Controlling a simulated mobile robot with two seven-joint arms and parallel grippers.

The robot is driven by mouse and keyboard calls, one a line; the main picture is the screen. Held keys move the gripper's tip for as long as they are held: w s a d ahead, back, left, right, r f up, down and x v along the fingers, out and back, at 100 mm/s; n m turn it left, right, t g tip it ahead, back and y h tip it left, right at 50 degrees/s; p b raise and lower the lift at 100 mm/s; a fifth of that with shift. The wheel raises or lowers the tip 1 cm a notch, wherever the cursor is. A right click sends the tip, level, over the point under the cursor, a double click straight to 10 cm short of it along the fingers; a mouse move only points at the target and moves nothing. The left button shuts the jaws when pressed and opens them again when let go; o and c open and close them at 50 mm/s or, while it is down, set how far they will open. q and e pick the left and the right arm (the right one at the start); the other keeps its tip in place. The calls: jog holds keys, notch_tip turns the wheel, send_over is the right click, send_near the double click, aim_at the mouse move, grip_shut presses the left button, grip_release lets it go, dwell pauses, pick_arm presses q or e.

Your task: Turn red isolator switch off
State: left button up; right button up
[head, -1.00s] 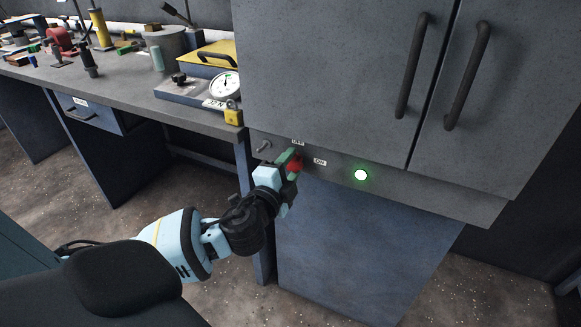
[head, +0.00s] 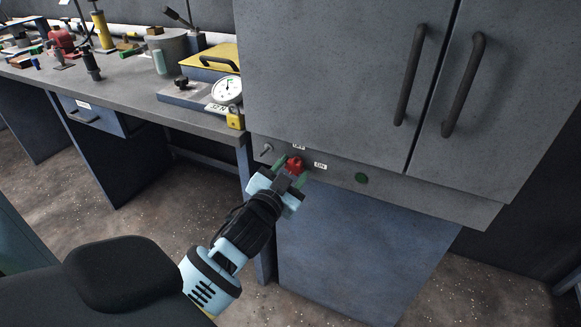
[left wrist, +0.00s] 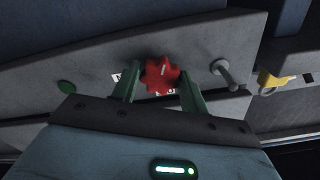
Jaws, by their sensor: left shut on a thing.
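The red isolator switch (head: 295,164) is a red knob on the grey panel below the cabinet doors, between an OFF label (head: 299,147) above and an ON label (head: 320,166) to its right. My left gripper (head: 291,174) is at the knob, with a green finger on either side. The left wrist view shows the lobed red knob (left wrist: 161,74) between the two fingers, with a pale mark on its face. The gripper is shut on it. The round indicator lamp (head: 361,178) right of the switch is dark green and unlit. My right gripper is out of view.
A small metal toggle (head: 266,149) sits left of the knob. A yellow padlock (head: 235,119) hangs at the bench corner. The bench (head: 140,100) at left holds a dial gauge (head: 227,91) and several tools. Two dark door handles (head: 411,72) stick out above the panel.

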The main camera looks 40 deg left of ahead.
pick_arm(q)
jog(key=n+p, duration=0.1)
jog(key=n, duration=0.1)
jog(key=shift+r+n, duration=0.1)
jog(key=shift+n, duration=0.2)
jog(key=shift+n+p, duration=0.75)
jog(key=shift+n, duration=0.35)
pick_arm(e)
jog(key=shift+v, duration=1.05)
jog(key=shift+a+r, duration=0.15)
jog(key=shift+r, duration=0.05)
pick_arm(q)
jog(key=o, duration=0.9)
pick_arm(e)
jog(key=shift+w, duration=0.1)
pick_arm(q)
jog(key=shift+v, duration=3.9)
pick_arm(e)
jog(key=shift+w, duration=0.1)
